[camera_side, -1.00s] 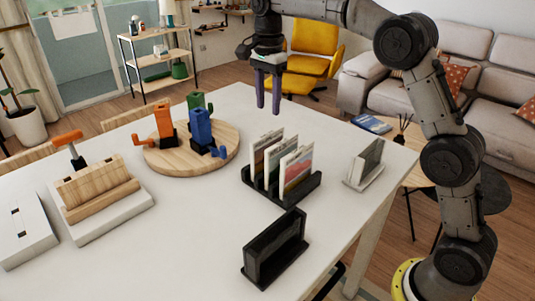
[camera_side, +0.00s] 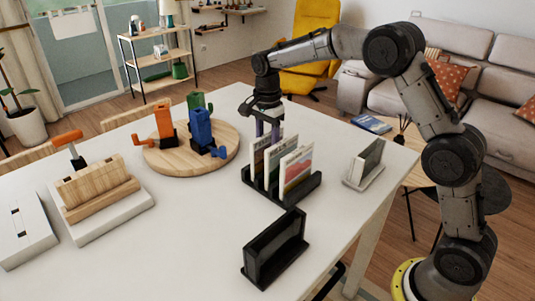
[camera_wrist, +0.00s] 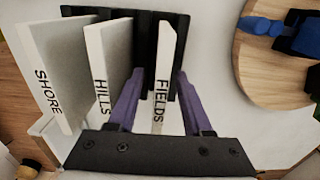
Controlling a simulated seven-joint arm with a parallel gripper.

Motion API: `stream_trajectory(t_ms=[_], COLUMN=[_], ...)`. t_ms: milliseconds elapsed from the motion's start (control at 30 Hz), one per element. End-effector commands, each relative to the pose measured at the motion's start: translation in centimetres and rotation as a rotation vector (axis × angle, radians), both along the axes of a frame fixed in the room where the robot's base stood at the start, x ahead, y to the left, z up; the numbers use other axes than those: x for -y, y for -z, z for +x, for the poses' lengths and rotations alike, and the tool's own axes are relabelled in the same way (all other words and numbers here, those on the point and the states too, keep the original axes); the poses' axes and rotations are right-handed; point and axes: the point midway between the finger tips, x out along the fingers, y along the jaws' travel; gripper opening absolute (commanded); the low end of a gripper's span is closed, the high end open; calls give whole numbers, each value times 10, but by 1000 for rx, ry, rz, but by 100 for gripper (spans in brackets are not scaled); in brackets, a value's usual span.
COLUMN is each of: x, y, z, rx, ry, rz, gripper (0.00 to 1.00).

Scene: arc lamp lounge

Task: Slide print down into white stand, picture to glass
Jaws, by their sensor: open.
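Three prints stand upright in a black slotted rack (camera_side: 283,193). The wrist view shows their edges, marked SHORE (camera_wrist: 50,80), HILLS (camera_wrist: 103,75) and FIELDS (camera_wrist: 164,75). FIELDS is the leftmost print (camera_side: 257,162) in the side view, nearest the round board. My gripper (camera_wrist: 159,76) is open, pointing down, with one purple finger on each side of FIELDS; gaps show beside it. In the side view my gripper (camera_side: 267,132) is low at the rack, its fingertips partly hidden by the prints. The white stand (camera_side: 366,180) with an upright grey panel is right of the rack, near the table edge.
A black stand (camera_side: 274,250) is at the table's front. A round wooden board (camera_side: 165,167) with orange, blue and green pieces lies left of the rack. A wooden block holder on a white base (camera_side: 105,217) is farther left. The table's middle front is clear.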

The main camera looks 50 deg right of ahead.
Motion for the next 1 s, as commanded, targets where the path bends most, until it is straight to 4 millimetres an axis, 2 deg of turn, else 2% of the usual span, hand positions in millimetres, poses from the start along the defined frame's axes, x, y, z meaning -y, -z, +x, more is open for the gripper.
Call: stream_trajectory(t_ms=[100,300,500,600,1000], x=[0,0,0,0,0], y=[6,6,6,6,5], z=[0,0,0,0,0], rx=[-1,0,1,1,2], ry=[0,0,0,0,0], rz=[0,0,0,0,0], gripper=[50,50,14,0,0])
